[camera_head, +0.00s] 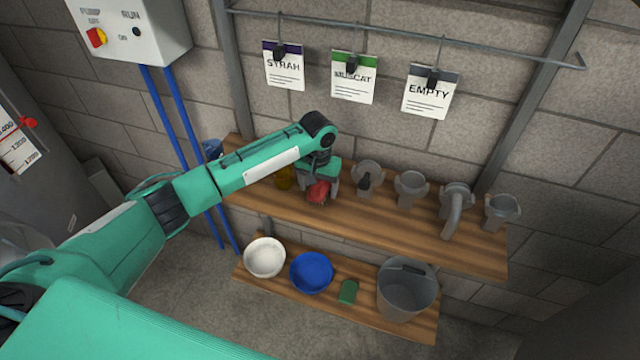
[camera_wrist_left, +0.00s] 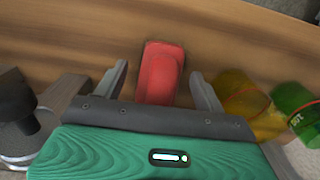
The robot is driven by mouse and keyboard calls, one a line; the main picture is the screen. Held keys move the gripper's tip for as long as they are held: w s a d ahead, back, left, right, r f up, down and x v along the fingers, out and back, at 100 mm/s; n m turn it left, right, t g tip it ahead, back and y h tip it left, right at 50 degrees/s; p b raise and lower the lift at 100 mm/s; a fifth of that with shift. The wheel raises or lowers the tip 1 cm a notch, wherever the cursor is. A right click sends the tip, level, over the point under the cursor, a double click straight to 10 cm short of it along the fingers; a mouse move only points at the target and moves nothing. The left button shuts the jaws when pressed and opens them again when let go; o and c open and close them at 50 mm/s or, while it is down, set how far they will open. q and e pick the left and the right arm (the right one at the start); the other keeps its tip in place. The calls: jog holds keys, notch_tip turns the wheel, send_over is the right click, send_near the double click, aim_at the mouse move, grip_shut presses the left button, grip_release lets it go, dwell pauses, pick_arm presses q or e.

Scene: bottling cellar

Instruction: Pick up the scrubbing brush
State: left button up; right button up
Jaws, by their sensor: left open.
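A red block with rounded edges (camera_head: 319,191), which looks like the scrubbing brush, is at the upper wooden shelf (camera_head: 400,225). I cannot make out bristles. My left gripper (camera_head: 320,196) is over it, reaching in from the left and hiding part of it. In the left wrist view the red brush (camera_wrist_left: 161,72) lies between the two grey fingers of the open left gripper (camera_wrist_left: 160,76). A gap shows on either side of it near the fingertips. Its near end is hidden by the gripper body. My right gripper is not in view.
Right of the brush stand several grey fittings (camera_head: 410,190). A yellow item (camera_wrist_left: 240,98) and a green one (camera_wrist_left: 294,100) are close by. The lower shelf holds a white bowl (camera_head: 265,257), blue bowl (camera_head: 311,273), green block (camera_head: 348,292) and grey bucket (camera_head: 405,297).

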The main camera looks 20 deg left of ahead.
pick_arm(q)
jog(key=c, duration=1)
jog(key=shift+c, duration=0.6)
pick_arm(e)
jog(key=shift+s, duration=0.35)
pick_arm(q)
jog(key=shift+r, duration=0.15)
